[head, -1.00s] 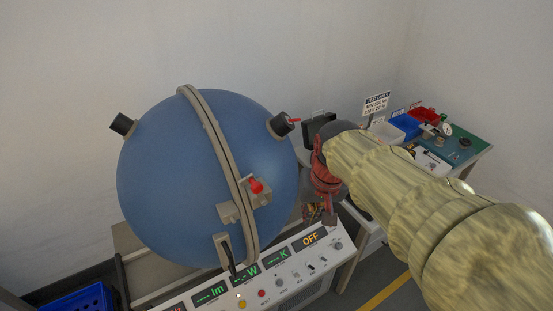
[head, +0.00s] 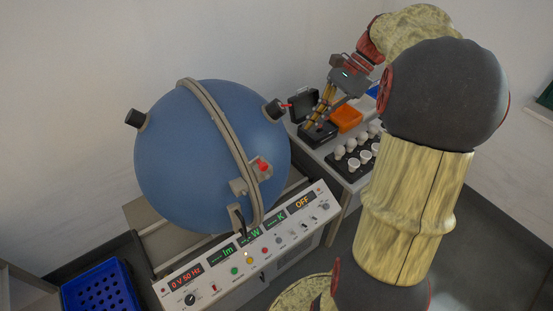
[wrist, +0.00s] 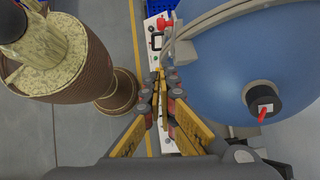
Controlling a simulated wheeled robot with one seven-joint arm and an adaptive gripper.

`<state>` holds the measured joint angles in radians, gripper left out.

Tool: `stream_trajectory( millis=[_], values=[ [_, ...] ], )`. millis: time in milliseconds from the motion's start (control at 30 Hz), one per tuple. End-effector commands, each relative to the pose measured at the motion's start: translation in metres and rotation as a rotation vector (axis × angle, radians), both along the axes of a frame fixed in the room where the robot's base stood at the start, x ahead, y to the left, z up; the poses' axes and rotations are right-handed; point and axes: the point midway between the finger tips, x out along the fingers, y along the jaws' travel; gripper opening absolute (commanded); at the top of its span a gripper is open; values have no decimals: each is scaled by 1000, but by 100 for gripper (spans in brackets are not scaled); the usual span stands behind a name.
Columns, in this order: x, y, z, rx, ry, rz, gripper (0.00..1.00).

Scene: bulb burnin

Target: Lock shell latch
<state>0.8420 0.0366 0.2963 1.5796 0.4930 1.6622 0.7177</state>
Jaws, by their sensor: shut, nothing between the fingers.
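The large blue sphere (head: 190,160) fills the left-middle of the head view, closed along a grey seam band (head: 222,125). The shell latch (head: 262,166) is a red knob on a grey bracket at the band's front right. I cannot tell whether it is locked. My gripper (head: 309,126) is to the right of the sphere, apart from the latch, pointing down above a dark box. In the wrist view its fingers (wrist: 159,78) are together and empty. The sphere (wrist: 230,65) shows on the right there, with the band beyond the fingertips.
The control panel (head: 238,255) stands in front of the sphere. A tray of white bulbs (head: 341,168), an orange bin (head: 346,118) and an open black case (head: 303,103) sit to the right. A blue crate (head: 97,288) is on the floor at left.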

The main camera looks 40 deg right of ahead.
Motion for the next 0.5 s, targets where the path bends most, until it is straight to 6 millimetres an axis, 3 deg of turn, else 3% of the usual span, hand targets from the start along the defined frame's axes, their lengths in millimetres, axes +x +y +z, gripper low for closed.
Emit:
stream_trajectory(
  millis=[500],
  values=[
    [-5, 6, -1, 24, 48, -35, 0]
  ],
)
